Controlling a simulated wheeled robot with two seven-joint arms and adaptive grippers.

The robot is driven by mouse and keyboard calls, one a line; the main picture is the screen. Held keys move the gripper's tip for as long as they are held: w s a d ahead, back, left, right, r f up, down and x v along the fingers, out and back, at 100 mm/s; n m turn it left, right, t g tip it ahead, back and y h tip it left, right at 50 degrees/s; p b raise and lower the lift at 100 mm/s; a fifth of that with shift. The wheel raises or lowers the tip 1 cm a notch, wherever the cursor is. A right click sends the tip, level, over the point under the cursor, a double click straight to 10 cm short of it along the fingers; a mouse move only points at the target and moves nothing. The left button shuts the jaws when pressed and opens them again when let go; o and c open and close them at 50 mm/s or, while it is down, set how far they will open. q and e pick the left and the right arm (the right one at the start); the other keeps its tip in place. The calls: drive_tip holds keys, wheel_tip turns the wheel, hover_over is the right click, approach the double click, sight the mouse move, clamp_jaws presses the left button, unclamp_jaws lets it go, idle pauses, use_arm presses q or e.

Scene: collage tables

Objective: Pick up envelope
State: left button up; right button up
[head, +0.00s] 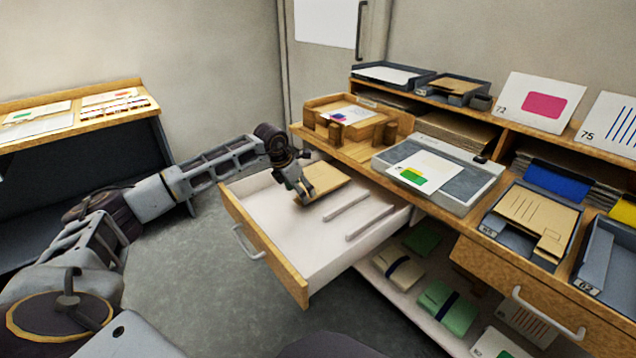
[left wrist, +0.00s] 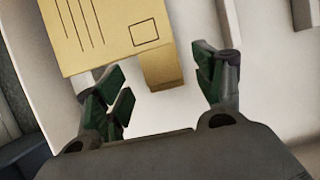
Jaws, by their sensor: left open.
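A tan envelope (head: 328,179) lies in the open white drawer (head: 290,225), towards its back left. In the left wrist view the envelope (left wrist: 115,30) shows dark lines, a small printed square and a tan tab (left wrist: 161,74) at its near edge. My left gripper (head: 306,197) is over the drawer at the envelope's near left edge. In the left wrist view its green-padded fingers (left wrist: 163,88) are apart, with the tab's end reaching towards the gap between them. Nothing is gripped. Another tan envelope (head: 535,217) lies in a grey tray on the desk. My right gripper is out of view.
White dividers (head: 370,221) stand in the drawer right of the envelope. The drawer's wooden front (head: 262,250) rises at the near side. Above are the desktop with a wooden tray (head: 346,124) and a grey scale-like device (head: 437,172). A lower shelf holds bundles (head: 447,306).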

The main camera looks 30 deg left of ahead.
use_arm(q)
drive_tip(key=shift+b+x, duration=0.3)
drive_tip(key=shift+x, duration=0.95)
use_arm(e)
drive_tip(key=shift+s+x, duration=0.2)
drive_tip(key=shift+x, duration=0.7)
use_arm(q)
drive_tip(key=c, duration=1)
drive_tip(key=shift+s+r, duration=0.1)
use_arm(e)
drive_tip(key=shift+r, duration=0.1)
